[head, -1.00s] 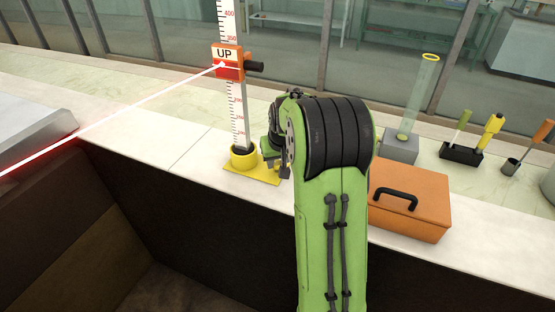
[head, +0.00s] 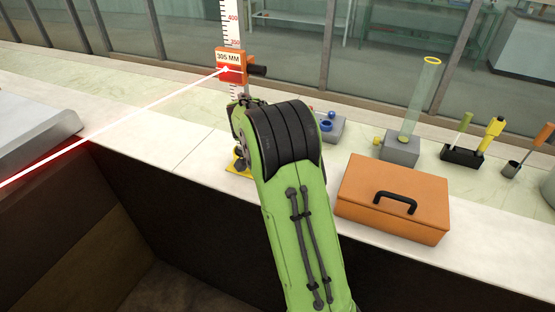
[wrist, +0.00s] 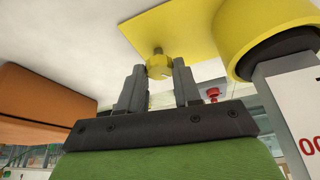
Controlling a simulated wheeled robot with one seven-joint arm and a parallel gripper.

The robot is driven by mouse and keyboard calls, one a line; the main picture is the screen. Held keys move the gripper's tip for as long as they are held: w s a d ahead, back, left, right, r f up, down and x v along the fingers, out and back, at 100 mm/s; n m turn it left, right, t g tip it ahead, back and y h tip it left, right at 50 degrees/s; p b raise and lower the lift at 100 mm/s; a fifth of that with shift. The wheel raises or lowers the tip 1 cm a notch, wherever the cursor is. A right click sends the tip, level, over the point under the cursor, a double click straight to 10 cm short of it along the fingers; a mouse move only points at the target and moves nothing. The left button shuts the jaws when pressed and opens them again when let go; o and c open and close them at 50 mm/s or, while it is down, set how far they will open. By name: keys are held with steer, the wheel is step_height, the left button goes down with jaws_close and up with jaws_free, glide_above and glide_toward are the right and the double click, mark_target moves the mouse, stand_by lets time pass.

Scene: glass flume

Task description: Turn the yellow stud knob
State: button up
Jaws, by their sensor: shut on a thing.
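The yellow stud knob (wrist: 160,67) sits on a short stud against the yellow base plate (wrist: 180,25) in the wrist view. My gripper (wrist: 160,74) has one finger on each side of it and is shut on it. In the head view my arm hides the knob and my fingers. Only a corner of the base plate (head: 237,166) shows there, at the foot of the upright scale (head: 232,18). An orange block (head: 231,66) on the scale carries a label reading "305 MM", and a red beam meets it.
An orange case (head: 392,198) with a black handle stands right of my arm on the counter. Behind it are a grey box with blue knobs (head: 328,126), a clear cylinder (head: 420,98) and a tool holder (head: 461,155). A yellow collar (wrist: 275,35) is beside the knob.

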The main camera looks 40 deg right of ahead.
steer(key=shift+w+m+g+p, duration=0.2)
steer(key=shift+m+g+p, duration=0.5)
steer(key=shift+m, duration=1.2)
steer(key=o, duration=1.1)
steer(key=shift+c, duration=0.2)
steer(key=p+v, duration=0.4)
steer(key=v, duration=1.2)
steer(key=shift+w+f, duration=0.1)
